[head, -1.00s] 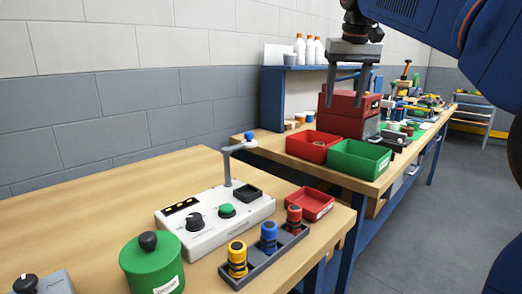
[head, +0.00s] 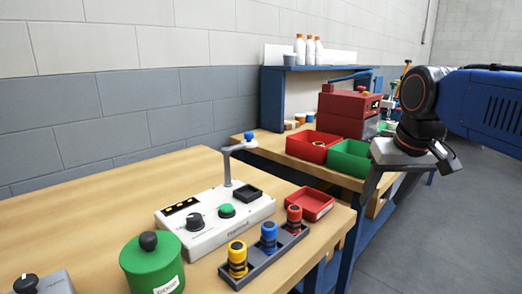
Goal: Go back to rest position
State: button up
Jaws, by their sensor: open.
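My gripper (head: 408,172) is at the right of the head view, in front of the right part of the green bin. Its fingers point down and are spread apart, with nothing seen between them. It hangs in the air near the front edge of the far bench (head: 340,179). My blue arm reaches in from the right edge.
The near bench (head: 80,215) holds a white control box (head: 215,222), a green canister (head: 150,265), a rack (head: 270,262) of yellow, blue and red cylinders and a small red tray (head: 318,205). Red (head: 305,150) and green (head: 345,165) bins stand on the far bench. The floor (head: 460,230) at right is clear.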

jog(key=s+f, duration=0.6)
jog(key=f, duration=0.3)
jog(key=s+d+f, duration=0.1)
jog(key=s+f, duration=0.6)
jog(key=f, duration=0.2)
jog(key=shift+d+f+t, duration=0.25)
jog(key=shift+t, duration=0.05)
